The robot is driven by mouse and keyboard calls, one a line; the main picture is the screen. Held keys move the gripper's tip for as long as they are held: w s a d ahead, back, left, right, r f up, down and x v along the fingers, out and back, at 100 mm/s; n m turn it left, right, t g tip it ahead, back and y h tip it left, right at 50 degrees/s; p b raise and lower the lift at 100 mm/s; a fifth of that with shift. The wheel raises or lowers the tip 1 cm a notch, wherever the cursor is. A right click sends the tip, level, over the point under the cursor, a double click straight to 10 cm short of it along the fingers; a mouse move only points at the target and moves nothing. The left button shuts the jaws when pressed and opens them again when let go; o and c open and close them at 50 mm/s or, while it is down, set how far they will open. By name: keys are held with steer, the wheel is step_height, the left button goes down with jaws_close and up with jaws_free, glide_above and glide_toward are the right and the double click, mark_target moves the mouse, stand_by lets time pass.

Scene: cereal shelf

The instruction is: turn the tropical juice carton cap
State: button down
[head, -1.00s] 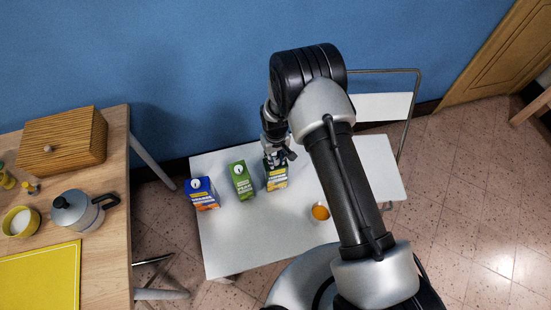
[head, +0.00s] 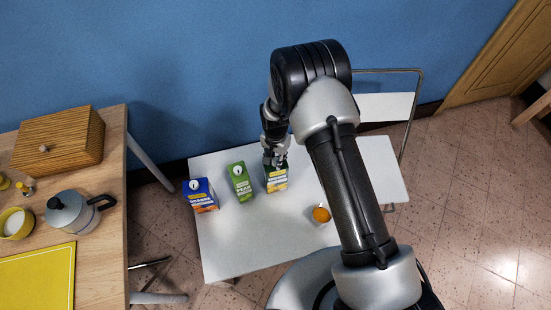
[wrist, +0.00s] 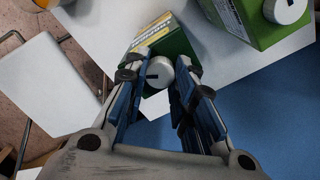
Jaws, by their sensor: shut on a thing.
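The tropical juice carton (head: 277,184), yellow and green, stands upright on the white table, the rightmost of three cartons. In the head view my gripper hides the cap and the carton's top.
A green pear carton (head: 240,184) stands close to the left, and a blue orange carton (head: 201,196) farther left. A wooden table (head: 110,255) with a moka pot (head: 72,211) is at the left.

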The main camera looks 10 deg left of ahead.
mark_target(275, 161)
steer(key=m, duration=0.6)
steer(key=shift+b, duration=0.35)
steer(key=m, duration=0.5)
steer(key=shift+m, duration=0.4)
steer(key=c, duration=1.3)
jaws_free()
step_height(275, 161, up, 12)
